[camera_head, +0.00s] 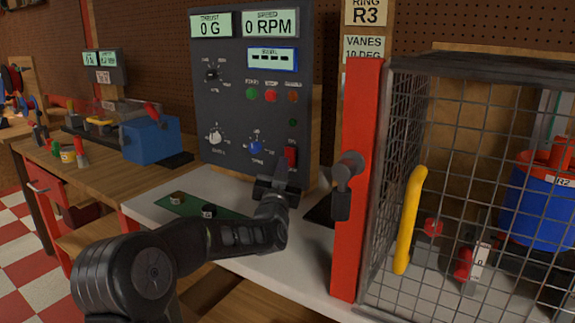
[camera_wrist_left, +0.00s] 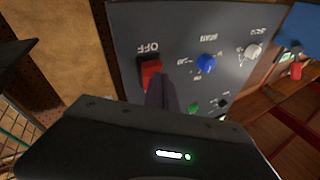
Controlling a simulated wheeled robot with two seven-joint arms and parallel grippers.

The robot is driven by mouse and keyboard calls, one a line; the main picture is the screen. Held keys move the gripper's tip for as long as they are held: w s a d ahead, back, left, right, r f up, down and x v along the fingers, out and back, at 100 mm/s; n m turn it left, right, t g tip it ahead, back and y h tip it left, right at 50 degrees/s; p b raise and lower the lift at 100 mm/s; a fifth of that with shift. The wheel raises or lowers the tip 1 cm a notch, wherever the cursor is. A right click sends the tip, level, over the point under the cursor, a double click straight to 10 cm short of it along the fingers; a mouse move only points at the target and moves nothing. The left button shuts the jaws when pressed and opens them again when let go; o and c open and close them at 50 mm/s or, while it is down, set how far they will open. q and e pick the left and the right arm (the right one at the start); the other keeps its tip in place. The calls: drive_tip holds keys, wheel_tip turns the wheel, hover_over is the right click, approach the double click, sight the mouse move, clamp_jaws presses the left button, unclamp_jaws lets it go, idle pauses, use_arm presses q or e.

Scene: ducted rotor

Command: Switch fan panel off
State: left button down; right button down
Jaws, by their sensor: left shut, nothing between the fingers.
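The fan panel (camera_head: 235,115) is a dark grey upright box with displays reading 0 G and 0 RPM. Its red rocker switch (camera_head: 290,157) sits at the lower right. In the left wrist view the panel appears upside down, with the red switch (camera_wrist_left: 151,72) beside an OFF label (camera_wrist_left: 148,48). My left gripper (camera_head: 290,172) is shut and empty, its fingertips right at the switch. In the left wrist view its fingers (camera_wrist_left: 160,88) overlap part of the switch; I cannot tell whether they touch it. My right gripper is not in view.
A red post (camera_head: 358,240) with a dark latch and a wire-mesh cage (camera_head: 460,130) with a yellow handle (camera_head: 409,220) stand close to the right. A green mat (camera_head: 226,212) with small parts lies left of my forearm. A blue box (camera_head: 150,140) stands farther left.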

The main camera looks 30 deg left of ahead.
use_arm(q)
drive_tip(key=shift+w+f, duration=0.25)
drive_tip(key=shift+f, duration=0.05)
idle(0.6)
drive_tip(key=shift+f, duration=0.1)
drive_tip(key=shift+s+r+b, duration=0.2)
drive_tip(key=shift+s+b, duration=0.4)
drive_tip(key=shift+s, duration=0.15)
drive_tip(key=shift+r, duration=0.1)
drive_tip(key=s, duration=0.1)
drive_tip(key=s+r, duration=0.1)
drive_tip(key=s, duration=0.1)
drive_tip(key=s+r+b, duration=0.1)
drive_tip(key=shift+s+r, duration=0.2)
drive_tip(key=shift+s, duration=0.05)
idle(0.4)
